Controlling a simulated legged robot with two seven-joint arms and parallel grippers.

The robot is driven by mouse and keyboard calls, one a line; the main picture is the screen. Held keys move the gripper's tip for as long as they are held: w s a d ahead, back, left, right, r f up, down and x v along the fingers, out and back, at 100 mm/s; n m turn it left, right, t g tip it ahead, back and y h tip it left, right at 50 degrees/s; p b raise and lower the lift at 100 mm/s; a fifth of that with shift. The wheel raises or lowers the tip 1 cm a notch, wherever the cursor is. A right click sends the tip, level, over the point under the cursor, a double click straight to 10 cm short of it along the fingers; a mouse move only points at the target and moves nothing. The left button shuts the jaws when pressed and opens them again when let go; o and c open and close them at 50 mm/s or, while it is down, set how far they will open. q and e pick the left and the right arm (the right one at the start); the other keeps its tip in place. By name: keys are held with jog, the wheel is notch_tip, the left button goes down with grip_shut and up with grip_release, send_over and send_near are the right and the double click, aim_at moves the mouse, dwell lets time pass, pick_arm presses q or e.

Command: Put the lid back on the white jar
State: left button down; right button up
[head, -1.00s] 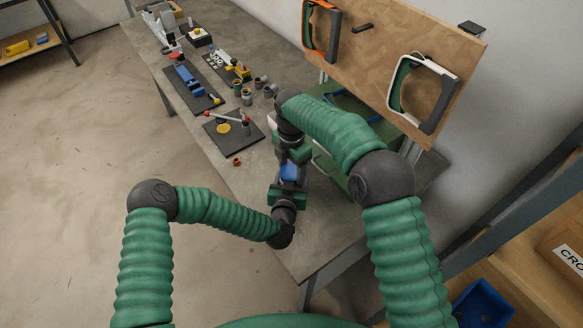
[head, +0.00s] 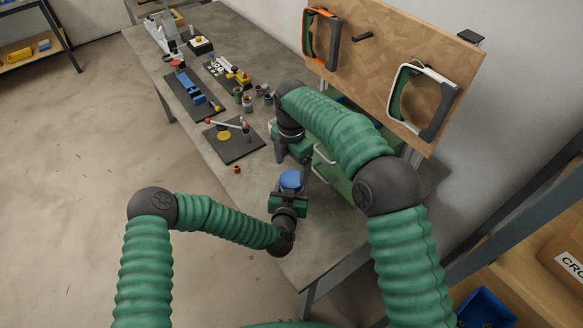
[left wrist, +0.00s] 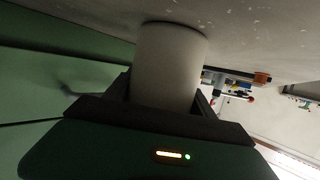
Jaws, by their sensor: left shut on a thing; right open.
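The blue lid (head: 290,179) shows from above in the head view, over my left gripper (head: 289,194). It appears to sit level on the jar, though the seam between them is hidden. The white jar (left wrist: 168,62) shows in the left wrist view, between the fingers of my left gripper (left wrist: 163,100), which is shut on it. The jar's base is at the grey tabletop. My right gripper (head: 304,168) is open, just behind and right of the lid and apart from it. Its fingertips are partly hidden.
A green drawer cabinet (head: 338,178) with pale handles stands close on the right, below a wooden tool board (head: 385,75). Dark mats with parts, including one with a yellow disc (head: 224,135), lie farther back. A small red-brown piece (head: 237,169) lies left. The bench front is bare.

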aim_at(292, 178)
jog(key=shift+c, duration=0.2)
jog(key=shift+s+a+r+n, duration=0.1)
jog(key=shift+r+n, duration=0.15)
jog(key=shift+n, duration=0.15)
jog(key=shift+r+n, duration=0.95)
jog(key=shift+n, duration=0.05)
jog(key=shift+r+n, duration=0.4)
jog(key=shift+r, duration=0.2)
notch_tip(292, 178, down, 8)
jog(key=shift+f, duration=0.1)
